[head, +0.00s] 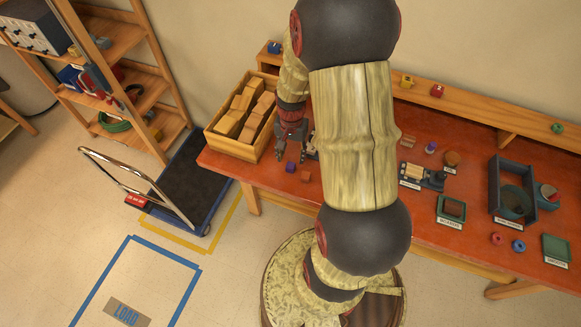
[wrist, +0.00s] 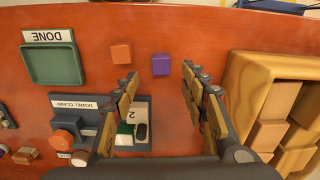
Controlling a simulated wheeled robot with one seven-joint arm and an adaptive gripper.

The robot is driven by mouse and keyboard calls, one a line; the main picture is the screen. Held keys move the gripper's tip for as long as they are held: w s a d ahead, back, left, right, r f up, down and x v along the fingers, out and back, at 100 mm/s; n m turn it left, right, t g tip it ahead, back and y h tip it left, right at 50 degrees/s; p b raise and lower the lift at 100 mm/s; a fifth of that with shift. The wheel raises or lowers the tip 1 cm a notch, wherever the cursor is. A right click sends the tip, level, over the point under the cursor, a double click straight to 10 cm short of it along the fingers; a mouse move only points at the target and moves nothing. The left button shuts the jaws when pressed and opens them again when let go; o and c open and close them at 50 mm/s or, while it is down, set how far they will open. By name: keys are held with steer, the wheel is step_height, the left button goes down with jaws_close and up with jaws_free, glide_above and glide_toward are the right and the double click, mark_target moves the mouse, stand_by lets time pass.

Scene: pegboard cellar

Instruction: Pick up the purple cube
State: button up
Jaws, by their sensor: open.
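The purple cube (wrist: 161,64) sits on the red-orange tabletop in the wrist view, just ahead of the gap between my fingertips. In the head view the purple cube (head: 291,167) is near the table's front left edge. My gripper (wrist: 160,75) is open and empty, with one finger on each side of the gap. In the head view my gripper (head: 290,155) hangs above the left end of the table, close to the cube. An orange-brown cube (wrist: 121,54) lies left of the purple one in the wrist view, apart from it.
A wooden crate (wrist: 237,78) of blocks stands at the right in the wrist view. A green tray (wrist: 52,82) beside a DONE label and a grey fixture (wrist: 141,104) lie at the left and below. Bare tabletop surrounds the purple cube.

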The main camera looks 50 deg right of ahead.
mark_target(291, 165)
step_height(291, 165, down, 6)
steer(key=shift+a+f+b, duration=0.1)
steer(key=shift+b, duration=0.6)
steer(key=shift+c, duration=1.2)
steer(key=c, duration=0.7)
